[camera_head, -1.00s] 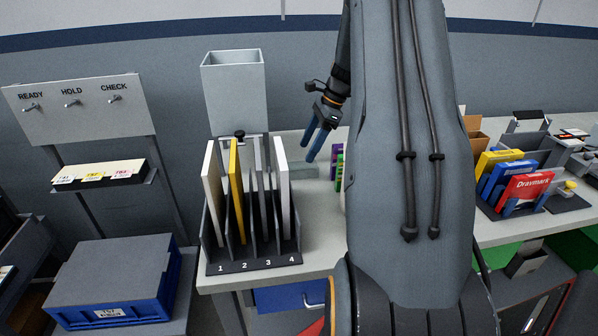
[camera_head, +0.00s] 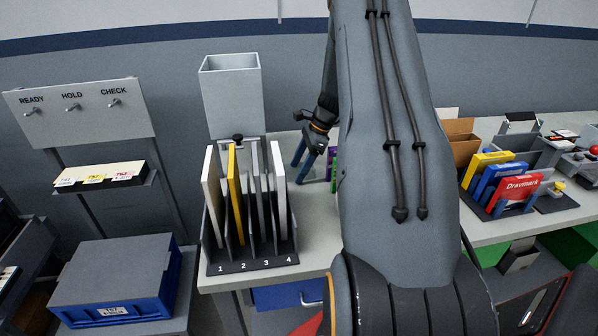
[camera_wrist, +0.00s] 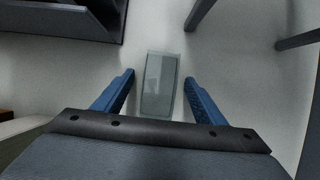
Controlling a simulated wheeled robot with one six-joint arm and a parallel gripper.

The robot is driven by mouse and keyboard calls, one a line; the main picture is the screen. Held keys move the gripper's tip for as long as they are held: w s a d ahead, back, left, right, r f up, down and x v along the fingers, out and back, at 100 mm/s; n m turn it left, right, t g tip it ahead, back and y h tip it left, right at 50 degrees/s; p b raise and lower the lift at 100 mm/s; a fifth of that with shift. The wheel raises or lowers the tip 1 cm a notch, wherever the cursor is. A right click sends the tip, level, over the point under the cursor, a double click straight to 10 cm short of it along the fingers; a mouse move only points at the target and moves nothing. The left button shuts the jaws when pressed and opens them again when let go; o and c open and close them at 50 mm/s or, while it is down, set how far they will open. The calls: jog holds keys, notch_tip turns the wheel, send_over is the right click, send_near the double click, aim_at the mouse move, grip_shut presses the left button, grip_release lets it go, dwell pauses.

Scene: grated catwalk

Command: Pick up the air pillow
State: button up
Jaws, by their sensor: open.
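The air pillow (camera_wrist: 160,84) is a translucent, pale grey-green rectangle lying on the light worktop in the wrist view. It sits between the blue fingers of my gripper (camera_wrist: 159,76), with a gap on each side. My gripper is open and holds nothing. In the head view my gripper (camera_head: 303,165) points down at the worktop (camera_head: 318,228), behind and right of the numbered rack. There the pillow is mostly hidden by the fingers. I cannot tell how high the fingertips are above the worktop.
The numbered rack (camera_head: 252,266) with upright panels stands close on the left, and a tall grey bin (camera_head: 232,98) stands behind it. Purple and green items (camera_head: 333,163) are just right of my gripper. Colored boxes (camera_head: 500,180) stand farther right.

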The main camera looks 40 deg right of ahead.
jog(key=shift+f, duration=0.1)
jog(key=shift+c, duration=0.5)
jog(key=c, duration=1)
